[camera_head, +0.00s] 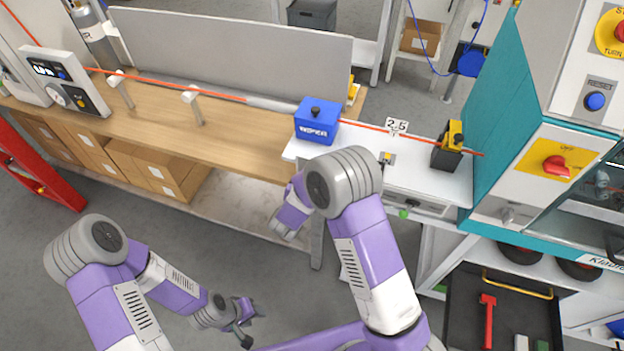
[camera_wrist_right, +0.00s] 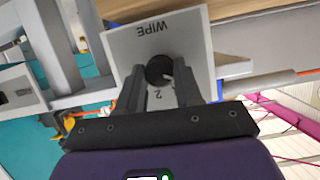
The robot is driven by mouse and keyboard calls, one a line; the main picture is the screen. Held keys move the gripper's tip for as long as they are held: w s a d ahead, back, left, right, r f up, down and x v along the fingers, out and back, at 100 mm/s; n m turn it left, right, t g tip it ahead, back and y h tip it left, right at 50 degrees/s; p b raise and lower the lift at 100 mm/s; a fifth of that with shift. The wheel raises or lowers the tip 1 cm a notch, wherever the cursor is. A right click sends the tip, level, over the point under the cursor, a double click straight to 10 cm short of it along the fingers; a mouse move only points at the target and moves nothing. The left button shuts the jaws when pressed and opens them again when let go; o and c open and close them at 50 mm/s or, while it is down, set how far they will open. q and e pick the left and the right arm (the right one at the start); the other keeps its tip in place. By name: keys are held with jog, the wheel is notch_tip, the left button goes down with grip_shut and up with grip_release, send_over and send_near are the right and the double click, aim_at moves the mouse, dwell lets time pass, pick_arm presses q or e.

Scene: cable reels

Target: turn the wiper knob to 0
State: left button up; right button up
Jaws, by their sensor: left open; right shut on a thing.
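The wiper knob (camera_wrist_right: 158,69) is dark and round, on a light panel (camera_wrist_right: 200,25) lettered "WIPE" upside down in the right wrist view. My right gripper (camera_wrist_right: 160,78) is shut on the knob, with one finger on each side. A "2" shows just below the knob; the fingers cover other parts of the dial, and I cannot read where the knob points. In the head view my right arm hides this panel and the right gripper. My left gripper (camera_head: 243,318) is open and empty, low over the floor and well away from the knob.
A blue WIPER box (camera_head: 310,128) stands on the white table (camera_head: 440,185), with an orange cable (camera_head: 370,126) running through it to the teal machine (camera_head: 495,130). A wooden bench (camera_head: 235,140) stands left. The floor (camera_head: 200,235) around my left gripper is clear.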

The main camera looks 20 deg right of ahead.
jog(key=shift+f, duration=0.1)
jog(key=o, duration=1)
jog(key=shift+o, duration=0.2)
jog(key=v, duration=0.7)
jog(key=shift+s+a+p, duration=0.15)
jog(key=shift+s+p, duration=0.1)
jog(key=shift+p, duration=0.2)
jog(key=s+f+n+g+y, duration=0.2)
jog(key=s+f+y, duration=0.2)
jog(key=f, duration=0.4)
jog(key=s+f+n+g+y, duration=0.1)
jog(key=s+f+g+y, duration=0.2)
jog(key=f, duration=0.4)
jog(key=s+a+f+n+g+y, duration=0.1)
jog(key=s+f+g+y, duration=0.1)
jog(key=s, duration=0.6)
jog(key=s+a+f+n+g+y, duration=0.1)
jog(key=s+f+g+y, duration=0.2)
jog(key=s, duration=0.4)
jog(key=shift+s+g, duration=0.4)
jog(key=shift+g, duration=0.1)
